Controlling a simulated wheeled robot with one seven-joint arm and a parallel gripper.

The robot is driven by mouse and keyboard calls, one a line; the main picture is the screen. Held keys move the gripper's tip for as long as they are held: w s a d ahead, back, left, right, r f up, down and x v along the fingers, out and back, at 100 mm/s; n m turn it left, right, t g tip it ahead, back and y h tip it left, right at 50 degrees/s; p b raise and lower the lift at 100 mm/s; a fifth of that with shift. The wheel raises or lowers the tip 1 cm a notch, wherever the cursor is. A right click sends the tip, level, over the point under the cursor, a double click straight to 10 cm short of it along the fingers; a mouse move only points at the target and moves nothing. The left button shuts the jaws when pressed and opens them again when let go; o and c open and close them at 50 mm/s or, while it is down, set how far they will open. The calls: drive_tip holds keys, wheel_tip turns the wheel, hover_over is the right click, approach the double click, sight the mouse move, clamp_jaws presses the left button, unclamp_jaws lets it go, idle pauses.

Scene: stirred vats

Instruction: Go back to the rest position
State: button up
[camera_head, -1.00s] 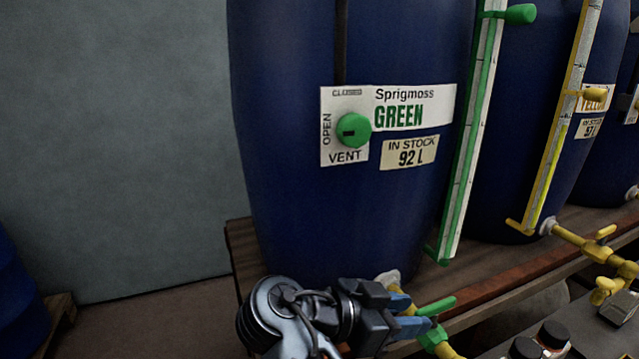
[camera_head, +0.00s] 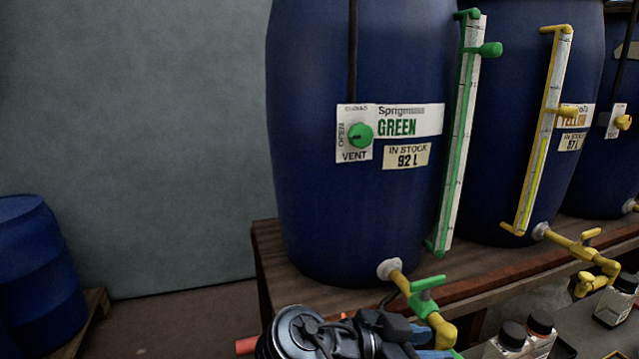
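My gripper (camera_head: 428,343) is at the bottom edge of the view, with its two blue fingers apart and nothing seen between them. It is in front of and below the yellow outlet pipe of the green vat, and whether it touches the pipe cannot be told. My arm is partly cut off by the lower edge. The blue vat (camera_head: 355,225) labelled Sprigmoss GREEN stands on a wooden bench. Its green vent knob (camera_head: 360,136) is on the label plate. Its green-handled tap (camera_head: 427,283) is just above my gripper.
The wooden bench (camera_head: 480,270) also bears a vat with a yellow gauge (camera_head: 543,130) and another farther right. Capped bottles (camera_head: 540,330) stand at the lower right. A blue drum (camera_head: 38,265) is on a pallet at the left. Floor between drum and bench is clear.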

drive_tip(key=s+d+f+n+t+y+p, duration=0.1)
drive_tip(key=s+f+n+y, duration=0.1)
drive_tip(key=s+f+n, duration=0.1)
drive_tip(key=s+d+f+n+t+y+p, duration=0.1)
drive_tip(key=s+d+f+n+y, duration=0.1)
drive_tip(key=f, duration=0.6)
drive_tip(key=s+d+f+n+t+y+p, duration=0.1)
drive_tip(key=s+f+n+t+y, duration=0.1)
drive_tip(key=s+f+n, duration=0.3)
drive_tip(key=shift+s+d+f+n+y, duration=0.15)
drive_tip(key=shift+s+n+y, duration=0.15)
drive_tip(key=shift+s+y, duration=0.65)
drive_tip(key=s+r+n+t+y+p, duration=0.2)
drive_tip(key=s+r+y, duration=0.15)
drive_tip(key=s, duration=0.55)
drive_tip(key=s+r+n+t+y+p, duration=0.15)
drive_tip(key=s+r, duration=0.25)
drive_tip(key=s, duration=0.5)
drive_tip(key=s+d+r+t+p, duration=0.1)
drive_tip(key=s+r, duration=0.3)
drive_tip(key=r, duration=0.3)
drive_tip(key=s+d+r+t+p, duration=0.1)
drive_tip(key=s+r, duration=0.3)
drive_tip(key=r, duration=0.4)
drive_tip(key=shift+t, duration=0.65)
